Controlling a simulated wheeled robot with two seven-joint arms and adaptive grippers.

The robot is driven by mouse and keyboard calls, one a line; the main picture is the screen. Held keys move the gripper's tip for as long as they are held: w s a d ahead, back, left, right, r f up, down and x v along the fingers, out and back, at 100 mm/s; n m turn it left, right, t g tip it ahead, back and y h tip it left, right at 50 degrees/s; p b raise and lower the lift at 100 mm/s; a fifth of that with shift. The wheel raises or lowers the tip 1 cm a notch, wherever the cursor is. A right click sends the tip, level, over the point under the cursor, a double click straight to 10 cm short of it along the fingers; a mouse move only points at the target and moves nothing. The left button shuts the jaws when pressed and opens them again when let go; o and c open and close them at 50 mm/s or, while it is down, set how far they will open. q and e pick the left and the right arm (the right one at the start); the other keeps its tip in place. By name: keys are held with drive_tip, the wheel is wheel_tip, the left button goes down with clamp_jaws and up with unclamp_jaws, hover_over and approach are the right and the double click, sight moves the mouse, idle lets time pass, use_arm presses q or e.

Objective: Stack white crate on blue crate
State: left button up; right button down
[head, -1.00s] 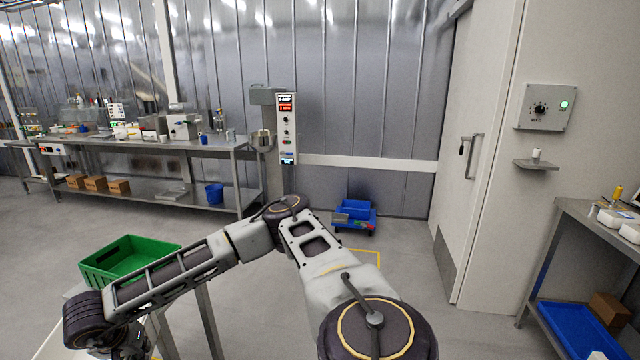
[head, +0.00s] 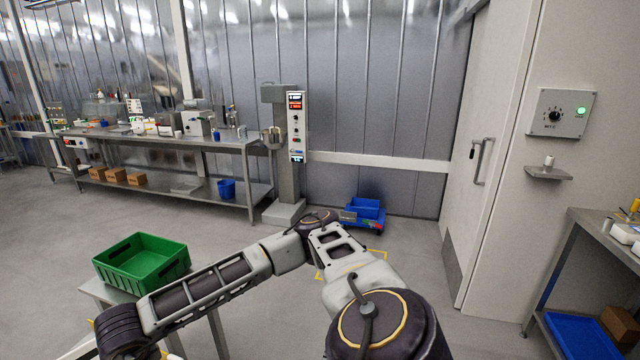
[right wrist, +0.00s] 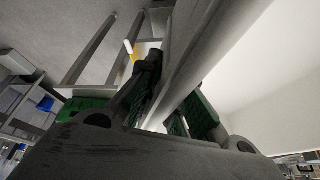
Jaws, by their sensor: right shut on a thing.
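In the right wrist view my right gripper (right wrist: 176,98) is shut on a long pale edge that runs between its green-padded fingers. A broad white surface (right wrist: 245,55) joins it on the right; it looks like the white crate, but too little shows to be sure. In the head view my right arm reaches to the lower left, and its gripper is out of sight. A blue crate (head: 365,207) sits on a low blue dolly (head: 374,224) by the back wall. My left gripper is not in view.
A green crate (head: 180,262) stands on a small metal table (head: 92,290) at the left. A steel workbench (head: 200,142) and a tall grey machine (head: 285,190) stand behind. A side table (head: 600,222) with a blue tray (head: 575,338) below is at the right. Open floor lies before the dolly.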

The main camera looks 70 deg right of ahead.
drive_tip(key=shift+s+a+r+n+y+p, duration=0.15)
drive_tip(key=shift+s+a+r+n+y, duration=0.05)
drive_tip(key=shift+s+a+n, duration=0.3)
drive_tip(key=shift+s+a+r+n+y+p, duration=0.2)
drive_tip(key=shift+s+a+n, duration=0.15)
drive_tip(key=shift+n, duration=0.25)
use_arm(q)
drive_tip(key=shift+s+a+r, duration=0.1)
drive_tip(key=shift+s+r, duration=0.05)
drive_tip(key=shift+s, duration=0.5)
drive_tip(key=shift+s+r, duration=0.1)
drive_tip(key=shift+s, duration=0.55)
use_arm(e)
drive_tip(key=shift+s+a+r+n+y, duration=0.35)
drive_tip(key=shift+s+a+n, duration=0.25)
drive_tip(key=shift+n, duration=0.2)
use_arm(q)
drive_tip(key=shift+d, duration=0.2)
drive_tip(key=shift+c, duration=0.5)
use_arm(e)
drive_tip(key=shift+d, duration=0.2)
